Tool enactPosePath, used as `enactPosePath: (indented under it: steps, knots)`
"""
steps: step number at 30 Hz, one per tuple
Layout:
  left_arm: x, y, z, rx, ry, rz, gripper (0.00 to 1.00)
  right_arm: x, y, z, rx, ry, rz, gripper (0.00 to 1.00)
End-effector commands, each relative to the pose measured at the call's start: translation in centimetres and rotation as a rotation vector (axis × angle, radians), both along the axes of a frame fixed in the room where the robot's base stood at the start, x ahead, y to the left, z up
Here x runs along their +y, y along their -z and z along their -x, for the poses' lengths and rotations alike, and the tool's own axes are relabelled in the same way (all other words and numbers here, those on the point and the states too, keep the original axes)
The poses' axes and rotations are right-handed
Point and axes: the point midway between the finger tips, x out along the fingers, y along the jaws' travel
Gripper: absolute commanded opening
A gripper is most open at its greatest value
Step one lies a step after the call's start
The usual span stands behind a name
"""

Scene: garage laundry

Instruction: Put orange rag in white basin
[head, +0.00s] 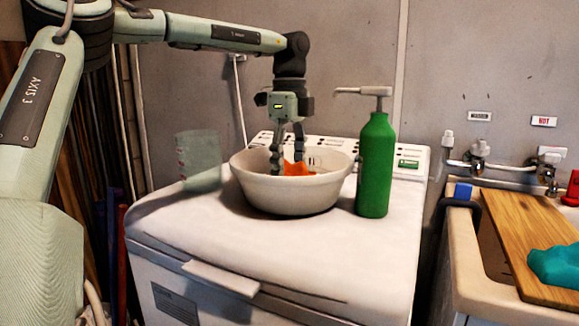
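The white basin (292,195) stands upright on top of the white washing machine. The orange rag (297,169) is inside the basin, with its peaked top showing above the near rim; its lower part is hidden by the basin wall. My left gripper (287,165) points down into the basin from above, its fingertips at the rag. Its two fingers are spread apart with a gap between them, and the rag shows low between them and around the right finger. My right gripper is not in view.
A green pump bottle (375,165) stands close to the basin's right. A translucent cup (198,161) stands to its left. A wooden board (528,235) with a teal cloth (556,265) lies across the sink (470,285) at right. The washer's front top (330,255) is clear.

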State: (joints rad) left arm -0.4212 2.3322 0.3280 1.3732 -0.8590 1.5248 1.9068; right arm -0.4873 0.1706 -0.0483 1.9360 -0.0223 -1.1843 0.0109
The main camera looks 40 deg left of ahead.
Motion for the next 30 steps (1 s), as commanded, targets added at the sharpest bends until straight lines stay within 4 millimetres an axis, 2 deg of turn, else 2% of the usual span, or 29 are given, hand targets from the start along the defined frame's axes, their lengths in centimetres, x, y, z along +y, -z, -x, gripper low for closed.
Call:
enactPosePath:
  steps: [4,5,9,20,21,24,26,30]
  knots:
    - [0.0,0.1,0.0,-0.001,0.0,0.0,0.35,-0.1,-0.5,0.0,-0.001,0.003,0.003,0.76]
    - [0.0,0.1,0.0,-0.001,0.0,0.0,0.68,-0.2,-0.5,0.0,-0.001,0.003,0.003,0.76]
    - [0.0,0.1,0.0,-0.001,0.0,0.0,0.85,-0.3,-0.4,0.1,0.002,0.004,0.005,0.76]
    - [0.0,-0.2,0.0,-0.001,0.0,0.0,0.85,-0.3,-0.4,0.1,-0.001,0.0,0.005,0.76]
    - [0.0,-0.5,0.0,-0.002,0.0,0.0,0.85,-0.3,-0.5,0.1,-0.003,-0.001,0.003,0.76]
    - [0.0,-1.7,-0.1,-0.004,0.0,0.0,0.85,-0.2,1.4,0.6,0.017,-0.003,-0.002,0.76]
    - [0.0,-2.7,-0.1,-0.004,-0.002,-0.003,0.85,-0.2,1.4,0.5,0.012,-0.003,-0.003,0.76]
    - [0.0,-6.0,-0.1,-0.006,-0.002,-0.006,0.85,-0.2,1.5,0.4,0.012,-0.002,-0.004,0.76]
